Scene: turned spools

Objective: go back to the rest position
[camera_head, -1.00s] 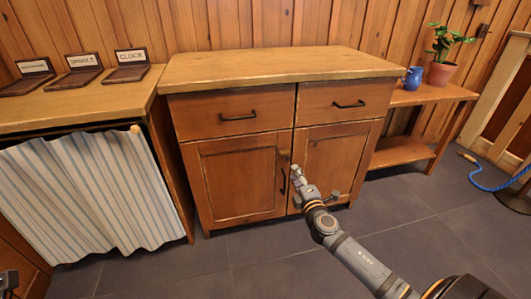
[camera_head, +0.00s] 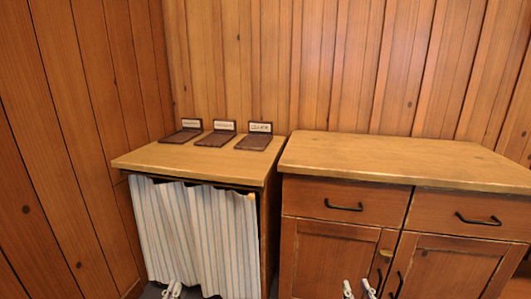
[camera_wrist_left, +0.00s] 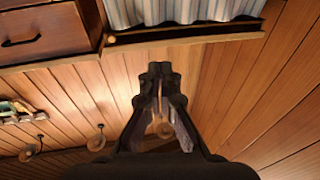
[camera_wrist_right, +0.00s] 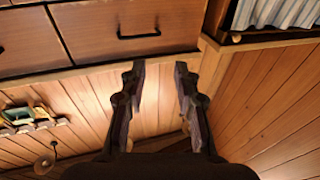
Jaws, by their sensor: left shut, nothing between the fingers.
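My left gripper (camera_head: 172,290) shows at the bottom edge of the head view, in front of the striped curtain. In the left wrist view its fingers (camera_wrist_left: 160,70) come together at the tips with nothing between them. My right gripper (camera_head: 359,290) shows at the bottom edge, in front of the cabinet doors. In the right wrist view its fingers (camera_wrist_right: 160,68) stand apart and the gap is empty. Neither gripper appears to touch anything. Most of both arms is out of the head view.
A wooden cabinet (camera_head: 400,160) with drawers and doors stands at right; its top is clear. Left of it is a counter (camera_head: 150,160) with a striped curtain (camera_head: 205,235) below and three dark labelled trays (camera_head: 214,138) on top. Plank walls (camera_head: 60,150) close off the left and back.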

